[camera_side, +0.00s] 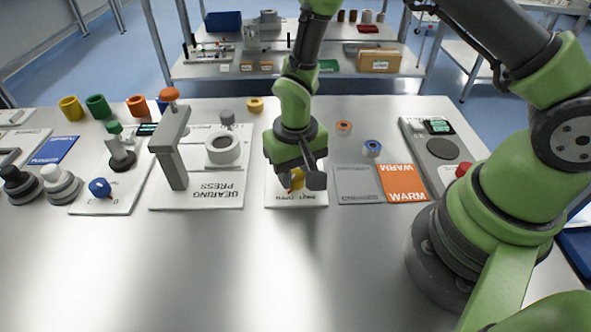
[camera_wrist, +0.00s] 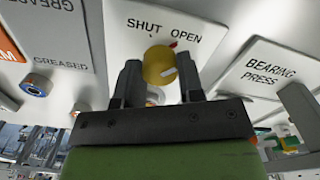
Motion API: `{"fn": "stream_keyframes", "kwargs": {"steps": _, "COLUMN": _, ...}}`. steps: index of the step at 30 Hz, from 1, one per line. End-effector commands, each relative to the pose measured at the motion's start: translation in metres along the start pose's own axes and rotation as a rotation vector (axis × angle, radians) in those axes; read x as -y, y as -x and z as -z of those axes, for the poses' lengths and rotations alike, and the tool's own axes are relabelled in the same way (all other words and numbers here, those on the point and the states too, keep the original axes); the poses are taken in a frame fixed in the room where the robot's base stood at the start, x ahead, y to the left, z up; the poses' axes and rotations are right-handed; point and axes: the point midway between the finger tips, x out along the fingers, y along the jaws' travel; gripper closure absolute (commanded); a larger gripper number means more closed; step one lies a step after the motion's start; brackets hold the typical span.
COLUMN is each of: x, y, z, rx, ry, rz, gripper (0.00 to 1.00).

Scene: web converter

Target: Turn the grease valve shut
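The grease valve has a round yellow knob (camera_wrist: 158,66) on a white plate (camera_wrist: 125,40) marked SHUT and OPEN. A red mark shows at the knob's edge, toward the word OPEN, and a pale stripe lies on its side. My gripper (camera_wrist: 158,72) has one dark finger on each side of the knob. The fingers look very near it, but I cannot tell whether they touch. In the side view my gripper (camera_side: 301,180) is low over the plate (camera_side: 297,200), and the knob (camera_side: 297,181) is partly hidden by the fingers.
The bearing press (camera_side: 172,145) stands left of the valve plate. A grey pad (camera_side: 358,184) and an orange WARM pad (camera_side: 403,182) lie to the right. Orange (camera_side: 344,127) and blue (camera_side: 372,147) rings lie behind those pads. The table front is clear.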

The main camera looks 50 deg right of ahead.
Motion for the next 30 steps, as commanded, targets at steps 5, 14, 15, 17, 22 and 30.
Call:
{"fn": "stream_keyframes", "kwargs": {"steps": 5, "x": 0.0000, "y": 0.0002, "z": 0.0000, "rx": 0.000, "ry": 0.000, "rz": 0.000, "gripper": 0.89}}
{"fn": "stream_keyframes", "kwargs": {"steps": 14, "x": -0.0001, "y": 0.0003, "z": -0.0002, "rx": 0.001, "ry": 0.051, "rz": 0.000, "gripper": 0.89}}
{"fn": "stream_keyframes", "kwargs": {"steps": 15, "x": -0.0001, "y": 0.0003, "z": -0.0003, "rx": 0.002, "ry": 0.067, "rz": 0.000, "gripper": 0.89}}
{"fn": "stream_keyframes", "kwargs": {"steps": 17, "x": -0.0001, "y": 0.0003, "z": -0.0004, "rx": 0.002, "ry": 0.099, "rz": 0.000, "gripper": 0.89}}
{"fn": "stream_keyframes", "kwargs": {"steps": 22, "x": -0.0001, "y": 0.0004, "z": -0.0006, "rx": 0.003, "ry": 0.225, "rz": 0.000, "gripper": 0.89}}
{"fn": "stream_keyframes", "kwargs": {"steps": 30, "x": -0.0002, "y": 0.0004, "z": -0.0009, "rx": 0.004, "ry": 0.478, "rz": 0.000, "gripper": 0.89}}
